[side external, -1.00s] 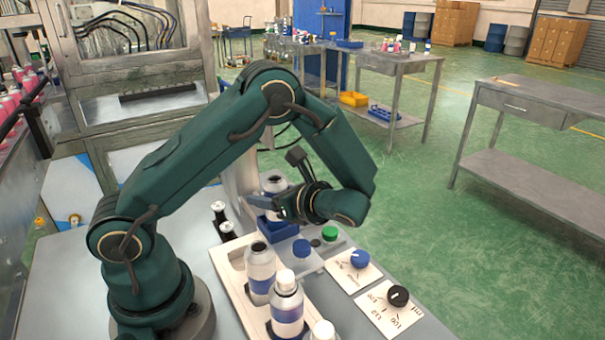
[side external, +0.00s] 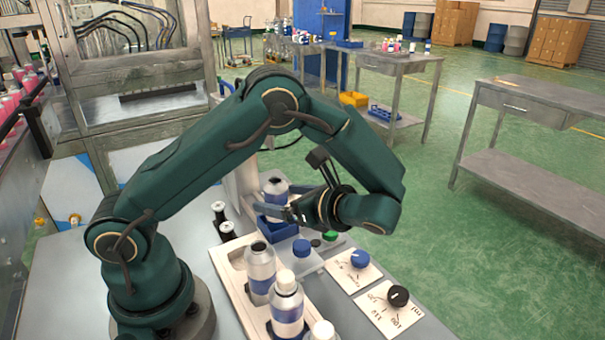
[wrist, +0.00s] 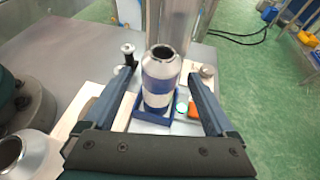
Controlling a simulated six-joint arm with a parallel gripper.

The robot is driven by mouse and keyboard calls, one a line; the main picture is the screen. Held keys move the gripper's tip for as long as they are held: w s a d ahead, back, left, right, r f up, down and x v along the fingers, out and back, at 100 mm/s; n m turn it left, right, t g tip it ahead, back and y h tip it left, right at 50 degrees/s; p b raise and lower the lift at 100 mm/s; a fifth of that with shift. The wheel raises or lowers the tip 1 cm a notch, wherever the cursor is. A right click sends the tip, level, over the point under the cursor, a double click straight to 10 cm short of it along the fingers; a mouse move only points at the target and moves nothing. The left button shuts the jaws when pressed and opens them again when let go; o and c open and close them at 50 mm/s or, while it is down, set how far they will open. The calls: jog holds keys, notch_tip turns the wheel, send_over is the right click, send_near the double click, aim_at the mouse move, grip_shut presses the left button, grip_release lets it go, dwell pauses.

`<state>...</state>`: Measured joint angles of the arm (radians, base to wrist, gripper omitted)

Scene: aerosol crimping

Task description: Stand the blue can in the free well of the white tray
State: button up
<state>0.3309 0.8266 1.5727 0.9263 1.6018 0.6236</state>
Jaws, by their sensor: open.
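The blue can (side external: 275,189), silver-white with a blue band and an open dark neck, stands upright in a blue square holder (side external: 276,229). In the wrist view the can (wrist: 160,85) is between my spread fingers, with gaps on both sides. My gripper (side external: 290,211) is open beside the can. The white tray (side external: 218,262) is in front of the holder. An empty well (side external: 238,259) shows near its far left end. An open-necked can (side external: 260,273) and white-capped cans (side external: 287,305) stand in the tray, partly hiding its other wells.
Two black posts with pale tops (side external: 219,212) stand left of the holder.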

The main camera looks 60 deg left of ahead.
jog(key=shift+d, duration=0.1)
dwell(0.3)
jog(key=shift+w+d+r, duration=0.15)
jog(key=shift+d+r, duration=0.45)
jog(key=shift+d, duration=0.05)
jog(key=shift+w+d+r, duration=0.15)
jog(key=shift+d+r, duration=0.45)
jog(key=shift+x, duration=2.55)
grip_shut()
jog(key=shift+r, duration=0.1)
